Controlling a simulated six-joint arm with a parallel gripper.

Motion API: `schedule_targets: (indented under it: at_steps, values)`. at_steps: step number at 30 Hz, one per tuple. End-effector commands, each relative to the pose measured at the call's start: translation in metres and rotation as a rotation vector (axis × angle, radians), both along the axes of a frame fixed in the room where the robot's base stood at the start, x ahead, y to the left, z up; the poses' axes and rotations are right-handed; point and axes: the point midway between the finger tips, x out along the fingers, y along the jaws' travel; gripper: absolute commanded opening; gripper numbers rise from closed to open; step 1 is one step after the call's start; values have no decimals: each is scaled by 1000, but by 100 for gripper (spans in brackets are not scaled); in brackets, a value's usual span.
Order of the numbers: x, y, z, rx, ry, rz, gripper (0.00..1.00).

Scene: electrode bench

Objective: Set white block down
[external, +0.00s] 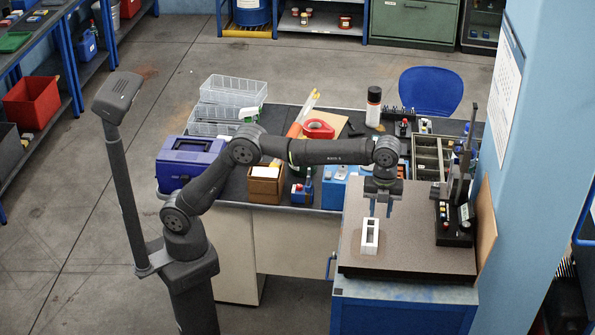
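The white block (369,249) is a pale, frame-like piece with dark openings. It shows on or just above the brown-grey top of the blue bench (425,258), left of the middle. My gripper (380,212) points down from the end of my arm, right at the far upper end of the block. Its fingers are thin and small in the view. I cannot tell whether they are shut on the block or only beside it, nor whether the block touches the surface.
A black device with an upright post (455,222) stands at the right of the bench top. Behind are an open compartment tray (431,157), a spray can (374,107), a red tape roll (318,129) and a blue toolbox (191,163). The front right bench top is clear.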

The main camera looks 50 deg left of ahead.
Motion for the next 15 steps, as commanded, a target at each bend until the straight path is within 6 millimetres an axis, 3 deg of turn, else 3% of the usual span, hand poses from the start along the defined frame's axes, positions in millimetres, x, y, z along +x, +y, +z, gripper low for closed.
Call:
schedule_targets:
  at_steps: [6, 15]
  values:
    - [0, 0, 23, -1, -1, 0, 33]
    - [0, 0, 28, 0, 0, 0, 33]
